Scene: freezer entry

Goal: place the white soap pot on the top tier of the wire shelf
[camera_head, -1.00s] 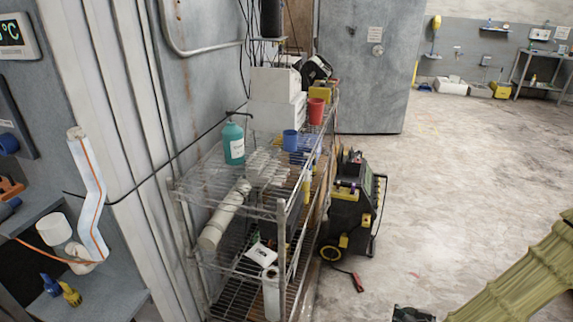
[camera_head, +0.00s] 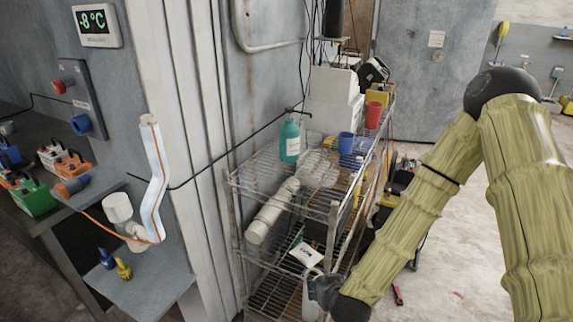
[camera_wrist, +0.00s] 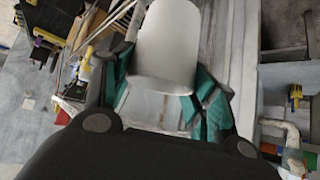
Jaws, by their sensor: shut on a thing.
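In the wrist view a plain white cylindrical pot (camera_wrist: 167,45) sits between the teal-padded fingers of my gripper (camera_wrist: 160,90), which is shut on it. In the head view my gripper (camera_head: 325,290) is low in front of the wire shelf (camera_head: 275,199), below its top tier. The pot cannot be told apart there from a white object (camera_head: 310,300) beside the gripper. The top tier holds a teal bottle (camera_head: 290,140), a blue mug (camera_head: 345,143), a red cup (camera_head: 373,115) and white boxes (camera_head: 335,100). Its near left part shows bare wire.
A long white cylinder (camera_head: 270,212) lies on a lower tier. A black cable runs along the wall to the shelf. Open floor lies to the right.

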